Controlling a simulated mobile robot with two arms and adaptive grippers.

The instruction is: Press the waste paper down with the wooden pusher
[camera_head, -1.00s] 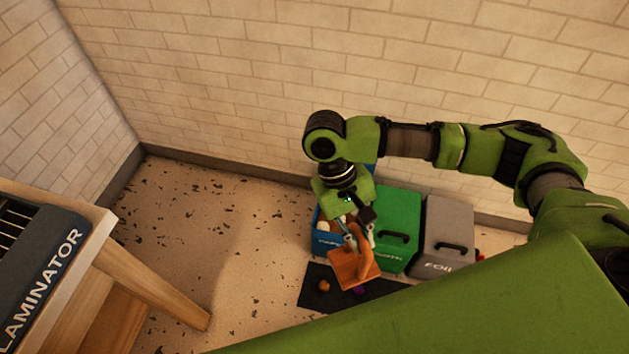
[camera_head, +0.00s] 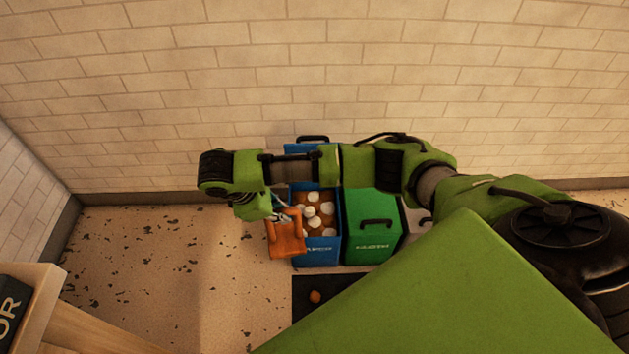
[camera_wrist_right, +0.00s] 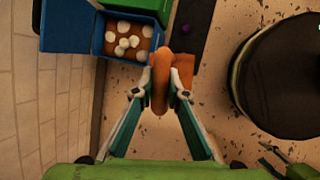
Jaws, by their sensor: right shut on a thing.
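The wooden pusher (camera_head: 287,239), an orange-brown block with a handle, is held by my right gripper (camera_head: 286,212), which is shut on its handle. In the head view it hangs at the left front side of the open blue bin (camera_head: 318,256). White crumpled waste paper (camera_head: 312,210) lies in this bin on a brown surface. In the right wrist view, the handle of the pusher (camera_wrist_right: 160,66) is between the fingertips (camera_wrist_right: 159,92), and the blue bin (camera_wrist_right: 75,43) with the paper (camera_wrist_right: 122,44) is at upper left. Part of what seems my left gripper (camera_wrist_right: 272,156) shows at lower right.
A closed green bin (camera_head: 372,208) stands right of the blue one; a grey bin (camera_head: 413,222) is mostly hidden by my arm. Floor at left is free; a wooden table (camera_head: 44,300) stands lower left.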

